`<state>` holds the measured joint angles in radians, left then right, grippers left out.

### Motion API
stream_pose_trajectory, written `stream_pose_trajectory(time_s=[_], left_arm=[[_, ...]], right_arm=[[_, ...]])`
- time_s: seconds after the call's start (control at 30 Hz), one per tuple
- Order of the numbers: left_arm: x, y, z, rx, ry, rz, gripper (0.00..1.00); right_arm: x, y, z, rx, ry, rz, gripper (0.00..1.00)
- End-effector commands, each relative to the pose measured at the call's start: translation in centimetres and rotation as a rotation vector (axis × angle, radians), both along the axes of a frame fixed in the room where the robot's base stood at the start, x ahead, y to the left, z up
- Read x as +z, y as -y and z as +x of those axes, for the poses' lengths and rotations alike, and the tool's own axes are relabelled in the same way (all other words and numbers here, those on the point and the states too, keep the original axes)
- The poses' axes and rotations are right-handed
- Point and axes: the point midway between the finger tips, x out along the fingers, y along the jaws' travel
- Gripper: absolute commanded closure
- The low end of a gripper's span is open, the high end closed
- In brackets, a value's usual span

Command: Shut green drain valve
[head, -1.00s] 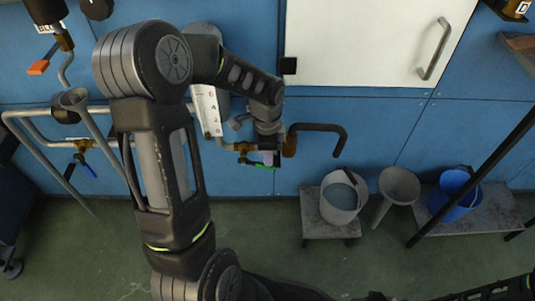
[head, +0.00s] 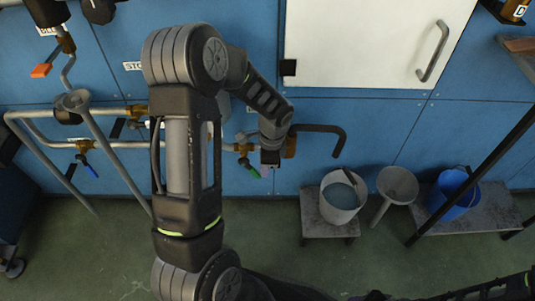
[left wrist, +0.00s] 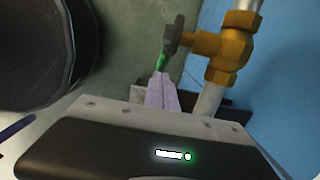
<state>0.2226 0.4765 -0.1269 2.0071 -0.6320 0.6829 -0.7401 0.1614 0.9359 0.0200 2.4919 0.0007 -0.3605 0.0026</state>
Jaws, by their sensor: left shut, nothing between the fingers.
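The green drain valve's handle (head: 249,168) shows in the head view, slanting down and right from its brass body (head: 243,148) on the pipe along the blue wall. In the left wrist view, the green handle (left wrist: 162,63) reaches from a dark grey hub toward my fingertips, beside the brass body (left wrist: 230,45). My left gripper (head: 267,171) is just right of the handle. Its pale lilac fingers (left wrist: 160,78) are shut with nothing between them; their tips are at or very near the handle's end, and I cannot tell whether they touch. My right gripper is not in view.
A dark bent pipe (head: 330,130) is right of the gripper. Below are a pale bucket (head: 342,197), a grey funnel (head: 398,185) and a blue bucket (head: 455,194).

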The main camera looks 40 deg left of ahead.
Motion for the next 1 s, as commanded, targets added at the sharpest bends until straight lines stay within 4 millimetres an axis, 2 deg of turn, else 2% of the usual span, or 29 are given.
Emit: stream_pose_trajectory(time_s=[0.4, 1.0], left_arm=[[-1.5, -1.1, -0.8, 0.0, 0.0, 0.0, 1.0], [-1.8, -1.4, -1.0, 0.0, -0.001, 0.001, 1.0]], right_arm=[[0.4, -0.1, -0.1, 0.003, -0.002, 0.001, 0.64], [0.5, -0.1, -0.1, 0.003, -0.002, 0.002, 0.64]])
